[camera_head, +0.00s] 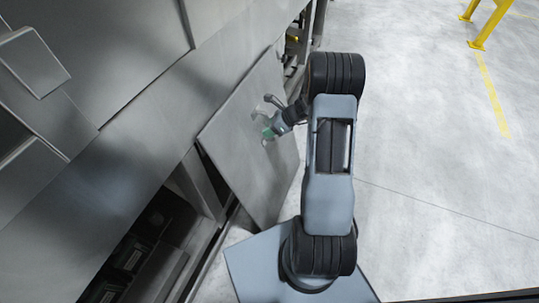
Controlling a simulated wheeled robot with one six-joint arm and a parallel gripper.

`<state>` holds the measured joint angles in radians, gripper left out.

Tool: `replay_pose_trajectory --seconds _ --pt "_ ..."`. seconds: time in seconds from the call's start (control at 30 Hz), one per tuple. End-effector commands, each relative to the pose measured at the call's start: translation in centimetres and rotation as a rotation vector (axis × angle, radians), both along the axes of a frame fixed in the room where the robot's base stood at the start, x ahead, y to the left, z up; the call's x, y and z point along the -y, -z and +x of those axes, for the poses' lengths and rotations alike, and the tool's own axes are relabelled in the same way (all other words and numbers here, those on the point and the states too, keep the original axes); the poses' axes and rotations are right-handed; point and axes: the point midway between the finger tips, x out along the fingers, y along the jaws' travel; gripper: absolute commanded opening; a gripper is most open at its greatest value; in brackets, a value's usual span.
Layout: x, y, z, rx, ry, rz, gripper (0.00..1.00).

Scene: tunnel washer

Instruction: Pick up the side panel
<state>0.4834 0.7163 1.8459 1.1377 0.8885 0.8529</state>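The side panel (240,150) is a flat grey rectangular sheet. It stands tilted, leaning against the lower side of the grey washer, with its lower end near the floor. My gripper (267,121) is at the panel's face, near its upper middle. A small green part shows at the fingertips, close to the panel. The gripper is small in this view, and I cannot tell whether its fingers are closed on a handle or only near the panel. My arm covers the area to the right of the panel.
The grey washer body (130,110) fills the left side. Below it, an open bay (150,245) shows dark machinery inside. The concrete floor (440,180) at right is clear. A yellow barrier (488,25) stands at the top right, with a yellow floor line (492,90) below it.

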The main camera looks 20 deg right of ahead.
Motion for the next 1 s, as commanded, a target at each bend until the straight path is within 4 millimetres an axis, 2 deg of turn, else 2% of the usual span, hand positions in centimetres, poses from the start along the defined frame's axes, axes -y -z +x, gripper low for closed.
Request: replay_pose_trajectory --seconds 0.07,0.4,1.0 --pt "0.01 -0.02 0.00 0.000 0.000 0.000 0.33" --pt "0.02 -0.02 -0.01 0.000 0.000 0.000 0.01" --pt "0.02 -0.03 -0.02 0.000 0.000 0.000 0.00"
